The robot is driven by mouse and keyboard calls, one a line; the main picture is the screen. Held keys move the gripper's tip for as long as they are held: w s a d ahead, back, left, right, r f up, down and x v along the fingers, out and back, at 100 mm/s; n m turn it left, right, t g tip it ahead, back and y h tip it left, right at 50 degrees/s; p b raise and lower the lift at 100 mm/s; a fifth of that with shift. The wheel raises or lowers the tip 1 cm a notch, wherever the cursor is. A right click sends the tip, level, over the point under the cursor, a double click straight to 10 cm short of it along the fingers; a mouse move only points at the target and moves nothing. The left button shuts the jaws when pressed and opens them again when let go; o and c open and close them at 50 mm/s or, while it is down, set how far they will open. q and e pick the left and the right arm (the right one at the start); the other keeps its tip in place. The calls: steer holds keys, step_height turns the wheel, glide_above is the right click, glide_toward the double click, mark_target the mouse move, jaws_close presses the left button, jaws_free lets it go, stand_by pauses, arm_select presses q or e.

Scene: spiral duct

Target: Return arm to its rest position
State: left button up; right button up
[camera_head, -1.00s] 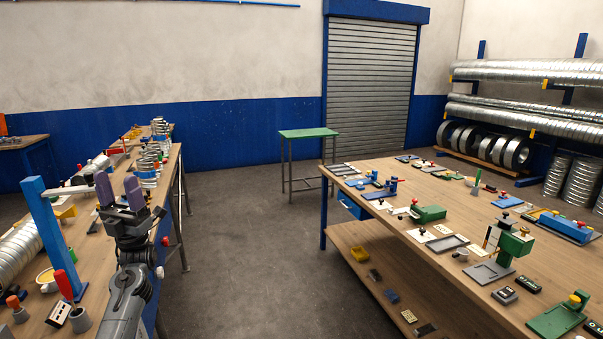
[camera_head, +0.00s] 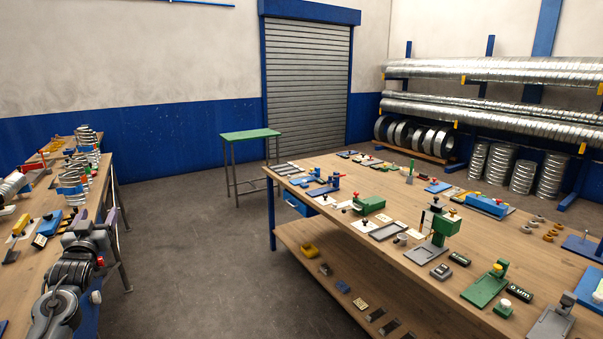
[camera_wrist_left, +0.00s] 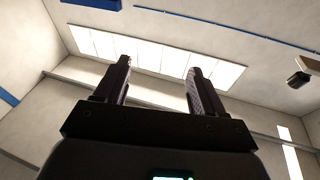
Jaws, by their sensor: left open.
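My left arm (camera_head: 68,280) comes up from the lower left in the head view, at the inner edge of the left workbench. My left gripper (camera_head: 98,222) is above that edge, with its purple-grey fingers partly hidden by the wrist. In the left wrist view, the gripper (camera_wrist_left: 160,80) points up at the ceiling and a bright ceiling light panel (camera_wrist_left: 158,62). Its two fingers are apart with nothing between them. My right gripper is not in view.
The left workbench (camera_head: 108,170) holds metal duct rings and tools. The right workbench (camera_head: 345,225) carries several fixtures and has a lower shelf. Bare floor (camera_head: 185,240) lies between them. A small green table (camera_head: 250,134) stands at the back, near the shutter (camera_head: 307,80).

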arm_select(q)
step_height(320, 180, down, 12)
steer(key=s+a+g, duration=0.2)
steer(key=g, duration=0.6)
steer(key=s+d+f+g+h, duration=0.2)
steer(key=s+f+g+h, duration=0.1)
steer(key=s+f+g, duration=0.7)
steer(key=s+d+f+m+t+h, duration=0.1)
steer(key=s+d+f+m, duration=0.1)
steer(key=s+d+f, duration=0.95)
steer(key=s+d+f+m+t+h, duration=0.1)
steer(key=s+d+f+m+t, duration=0.15)
steer(key=s+d+f, duration=0.85)
steer(key=s+d+r+h, duration=0.2)
steer(key=s+d+r, duration=0.1)
steer(key=s+d, duration=0.45)
steer(key=s+d+r+h, duration=0.1)
steer(key=s+d+r, duration=0.2)
steer(key=s+d, duration=0.5)
step_height(320, 180, up, 29)
steer(key=a+p, duration=0.1)
steer(key=p, duration=2.8)
steer(key=shift+s+m+g, duration=0.35)
steer(key=shift+m+g, duration=0.1)
